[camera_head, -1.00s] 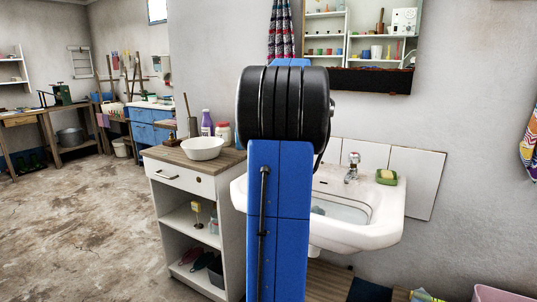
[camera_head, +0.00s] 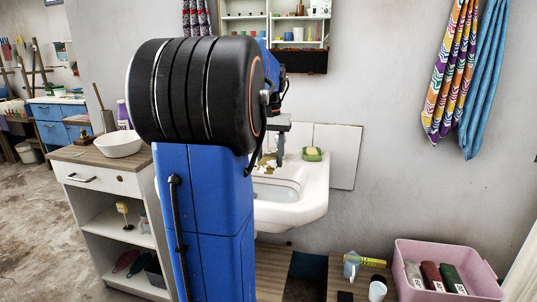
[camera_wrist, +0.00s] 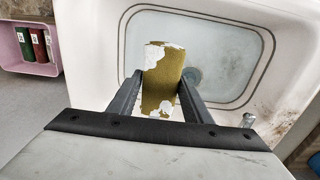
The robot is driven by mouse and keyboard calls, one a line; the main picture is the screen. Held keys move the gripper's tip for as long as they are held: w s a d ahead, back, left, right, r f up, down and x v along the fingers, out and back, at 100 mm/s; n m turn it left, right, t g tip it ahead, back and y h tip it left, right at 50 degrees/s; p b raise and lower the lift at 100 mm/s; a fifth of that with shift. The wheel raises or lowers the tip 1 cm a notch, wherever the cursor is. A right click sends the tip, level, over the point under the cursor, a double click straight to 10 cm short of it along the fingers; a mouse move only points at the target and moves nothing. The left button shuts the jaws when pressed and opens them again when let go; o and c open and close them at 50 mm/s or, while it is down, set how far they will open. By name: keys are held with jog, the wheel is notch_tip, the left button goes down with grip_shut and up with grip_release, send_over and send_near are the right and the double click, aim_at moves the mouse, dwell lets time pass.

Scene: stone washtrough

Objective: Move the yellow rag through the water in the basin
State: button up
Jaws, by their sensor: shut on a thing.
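The yellow rag (camera_wrist: 161,78) is olive-yellow with white patches. In the wrist view it sits between the two fingers of my gripper (camera_wrist: 158,86), which is shut on it. The white basin (camera_head: 312,192) stands against the wall in the head view, partly hidden behind my arm. The wrist view looks down on the basin's rim (camera_wrist: 290,60) and pale, bluish water (camera_wrist: 225,45) with a round drain. The rag also shows in the head view (camera_head: 267,161), below my gripper at the basin. It appears above the water, but I cannot tell the gap.
A soap dish (camera_head: 313,154) with a green sponge sits on the basin's back right. A white cabinet with a bowl (camera_head: 118,144) stands at left. Towels (camera_head: 450,75) hang on the right wall.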

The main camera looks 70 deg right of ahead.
jog(key=shift+f, duration=7.85)
jog(key=shift+s+d, duration=0.15)
jog(key=shift+s, duration=0.6)
jog(key=shift+s+d, duration=0.1)
jog(key=shift+s, duration=0.65)
jog(key=shift+w+a, duration=0.25)
jog(key=shift+w, duration=1.25)
jog(key=shift+w+a, duration=0.2)
jog(key=shift+w, duration=1.3)
jog(key=shift+s+d, duration=0.25)
jog(key=shift+s, duration=1.25)
jog(key=shift+s+d, duration=0.2)
jog(key=shift+s, duration=1.3)
